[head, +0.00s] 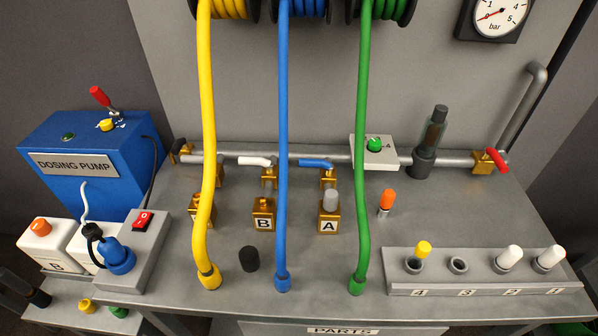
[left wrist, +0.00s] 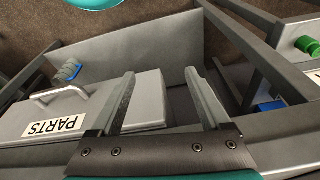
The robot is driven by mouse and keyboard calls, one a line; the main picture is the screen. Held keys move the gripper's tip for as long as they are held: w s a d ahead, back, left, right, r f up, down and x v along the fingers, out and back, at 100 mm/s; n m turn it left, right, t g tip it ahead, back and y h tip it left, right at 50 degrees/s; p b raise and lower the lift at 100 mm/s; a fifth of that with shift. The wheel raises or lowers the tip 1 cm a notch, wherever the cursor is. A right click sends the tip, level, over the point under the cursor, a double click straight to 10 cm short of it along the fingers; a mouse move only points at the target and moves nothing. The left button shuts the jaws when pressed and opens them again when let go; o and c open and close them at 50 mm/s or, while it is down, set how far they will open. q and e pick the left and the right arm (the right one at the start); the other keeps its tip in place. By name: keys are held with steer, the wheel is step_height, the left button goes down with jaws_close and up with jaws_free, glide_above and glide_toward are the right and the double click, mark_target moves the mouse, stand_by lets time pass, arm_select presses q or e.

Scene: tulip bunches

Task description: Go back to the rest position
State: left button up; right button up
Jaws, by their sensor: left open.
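My left gripper (left wrist: 160,76) shows in the left wrist view with its two grey fingers wide apart. It is open, and nothing is between the fingertips. It is over the area of the grey drawer front with the upside-down PARTS label (left wrist: 54,126). No gripper can be made out in the head view. My right gripper is not in view.
A grey bench (head: 310,262) carries brass valves and a numbered rack (head: 470,290). Yellow (head: 206,130), blue (head: 283,130) and green (head: 362,130) hoses hang in front. A blue dosing pump (head: 85,145) stands left. A drawer handle (left wrist: 58,94) sticks out.

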arm_select(q)
steer(key=s+a+f+g+b, duration=0.1)
steer(key=s+f+b, duration=0.1)
steer(key=s+f, duration=0.7)
steer(key=s+a+f+b, duration=0.2)
steer(key=s+f, duration=0.6)
steer(key=f, duration=0.8)
steer(key=shift+s+f+g+b, duration=0.15)
steer(key=shift+s+g+b, duration=0.15)
steer(key=shift+s+g, duration=0.1)
steer(key=shift+c, duration=0.2)
